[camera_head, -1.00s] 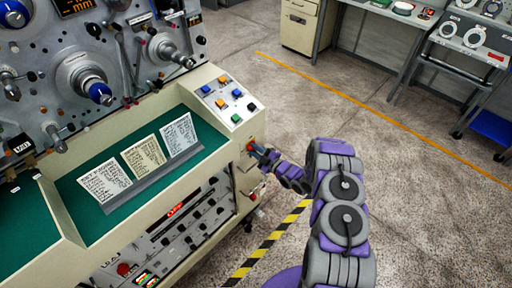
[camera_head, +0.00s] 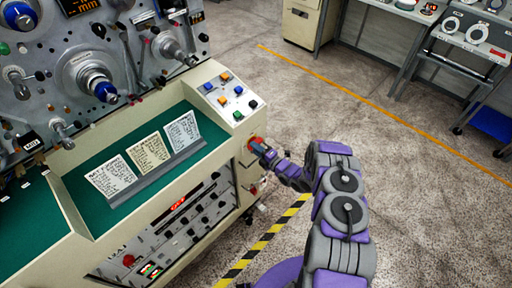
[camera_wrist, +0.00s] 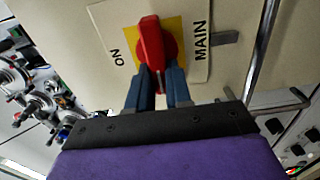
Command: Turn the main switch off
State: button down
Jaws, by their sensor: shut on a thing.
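The main switch is a red rotary handle (camera_wrist: 151,43) on a yellow square inside a white plate (camera_wrist: 108,22) marked "ON" and "MAIN" in the wrist view. In the head view the red switch (camera_head: 254,143) shows on the right end face of the cream winding machine, below the button panel. My gripper (camera_wrist: 163,72) has its two blue fingers on either side of the lower part of the red handle and is shut on it. The handle looks slightly tilted in the wrist view. In the head view my gripper (camera_head: 263,149) partly covers the switch.
The machine's sloped button panel (camera_head: 230,97) sits just above the switch. A metal bar handle (camera_wrist: 266,60) runs to the right of the plate in the wrist view. The floor right of my arm is open, with a yellow-black stripe (camera_head: 268,237) along the machine.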

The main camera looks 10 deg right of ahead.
jog(key=shift+s+f, duration=0.1)
jog(key=shift+f, duration=0.1)
dwell(0.3)
jog(key=c, duration=1)
grip_release()
jog(key=shift+a, duration=0.1)
jog(key=shift+c, duration=0.2)
jog(key=shift+r, duration=0.1)
jog(key=p+v, duration=0.1)
jog(key=v, duration=1.6)
jog(key=shift+d+p, duration=0.2)
jog(key=shift+p, duration=0.2)
